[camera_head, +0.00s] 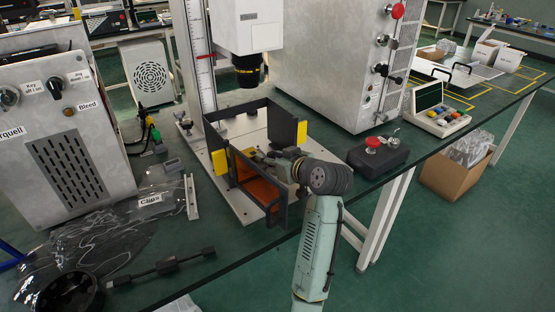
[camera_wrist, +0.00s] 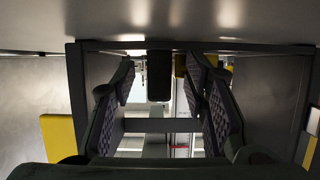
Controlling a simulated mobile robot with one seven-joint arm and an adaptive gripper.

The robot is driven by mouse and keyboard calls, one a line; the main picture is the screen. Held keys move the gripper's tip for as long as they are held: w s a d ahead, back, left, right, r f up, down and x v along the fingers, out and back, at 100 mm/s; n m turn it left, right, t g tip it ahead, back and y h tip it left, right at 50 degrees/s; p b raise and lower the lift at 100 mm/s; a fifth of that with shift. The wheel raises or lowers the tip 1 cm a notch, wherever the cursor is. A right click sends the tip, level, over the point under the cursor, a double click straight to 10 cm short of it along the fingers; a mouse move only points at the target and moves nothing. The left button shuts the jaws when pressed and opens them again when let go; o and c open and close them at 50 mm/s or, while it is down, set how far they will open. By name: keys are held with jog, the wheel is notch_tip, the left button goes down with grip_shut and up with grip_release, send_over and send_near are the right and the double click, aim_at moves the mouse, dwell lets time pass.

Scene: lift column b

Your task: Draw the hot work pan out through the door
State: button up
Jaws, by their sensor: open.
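A dark-framed enclosure (camera_head: 301,132) with an orange panel (camera_head: 262,188) on its near side stands on the plate of the lift column. My gripper (camera_head: 272,160) reaches over the near side, at the enclosure's opening. In the wrist view, my gripper (camera_wrist: 160,90) is open, with its ridged pads apart and the dark frame (camera_wrist: 76,95) around them. A dark upright piece (camera_wrist: 158,76) shows between and beyond the pads. I cannot tell whether it is part of the hot work pan. The pan itself cannot be made out for certain. I see nothing gripped.
The column's black lens (camera_head: 247,72) hangs above the enclosure. Yellow pads (camera_head: 220,163) are at its sides. A red-button box (camera_head: 374,156) stands to the right, a large metal cabinet (camera_head: 325,75) behind. A black bar (camera_head: 165,267) lies at the front left.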

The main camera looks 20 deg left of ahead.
jog(key=shift+c, duration=0.2)
grip_shut()
dwell(0.4)
jog(key=shift+r+p, duration=0.6)
jog(key=shift+r, duration=0.2)
dwell(0.4)
jog(key=shift+d, duration=0.1)
dwell(0.6)
jog(key=shift+s+d, duration=0.95)
jog(key=shift+d, duration=0.2)
jog(key=shift+s+d, duration=0.2)
jog(key=shift+d, duration=0.05)
jog(key=shift+s+d+p, duration=0.3)
jog(key=shift+s+d, duration=0.15)
jog(key=shift+d, duration=0.1)
jog(key=shift+s+d, duration=0.2)
jog(key=shift+d, duration=0.1)
